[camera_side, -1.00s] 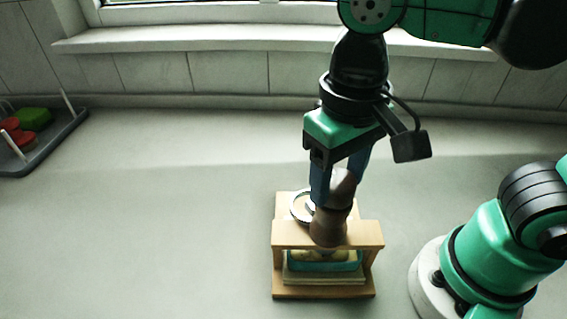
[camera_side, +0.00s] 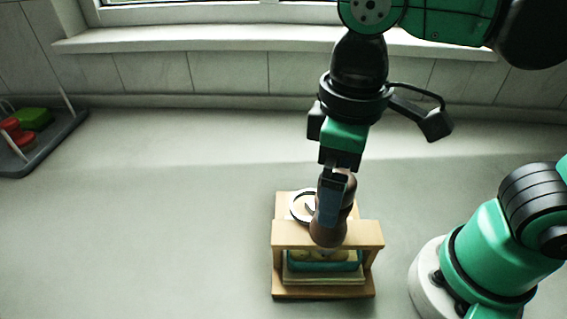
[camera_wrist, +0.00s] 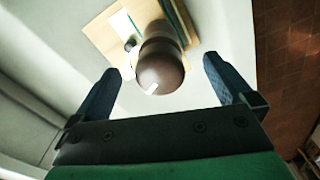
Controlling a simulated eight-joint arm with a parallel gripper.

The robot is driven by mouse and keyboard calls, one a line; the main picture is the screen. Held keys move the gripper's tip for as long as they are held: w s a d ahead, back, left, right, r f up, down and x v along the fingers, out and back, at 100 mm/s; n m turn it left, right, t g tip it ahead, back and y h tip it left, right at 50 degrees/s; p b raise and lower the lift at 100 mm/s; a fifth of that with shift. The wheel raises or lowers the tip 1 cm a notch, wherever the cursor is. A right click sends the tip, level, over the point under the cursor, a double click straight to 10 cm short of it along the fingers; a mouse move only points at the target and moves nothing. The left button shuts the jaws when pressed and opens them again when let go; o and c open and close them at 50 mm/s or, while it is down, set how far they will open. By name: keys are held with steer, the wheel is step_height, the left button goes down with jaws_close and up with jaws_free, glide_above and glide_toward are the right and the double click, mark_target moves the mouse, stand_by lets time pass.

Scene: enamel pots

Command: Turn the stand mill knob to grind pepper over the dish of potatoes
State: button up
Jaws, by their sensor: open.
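The brown pepper mill (camera_side: 327,228) stands upright in the top of a light wooden stand (camera_side: 358,238). Its round knob, with a white mark, shows in the wrist view (camera_wrist: 160,72). Below the stand's top board sits a teal dish (camera_side: 325,266) with yellow potatoes (camera_side: 322,255). My gripper (camera_side: 331,205) is above and around the mill's upper part in the side view. In the wrist view my gripper (camera_wrist: 162,88) is open, with one blue finger to each side of the knob and gaps between. In the side view the near finger hides part of the mill.
A white ring-shaped part (camera_side: 303,204) lies at the back left of the stand. A grey tray (camera_side: 58,138) with green and red pieces is at the far left. The counter left of the stand is clear. A windowsill (camera_side: 200,38) runs behind.

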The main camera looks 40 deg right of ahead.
steer(key=n, duration=1.3)
steer(key=shift+n, duration=0.4)
steer(key=c, duration=1.3)
steer(key=shift+c, duration=0.2)
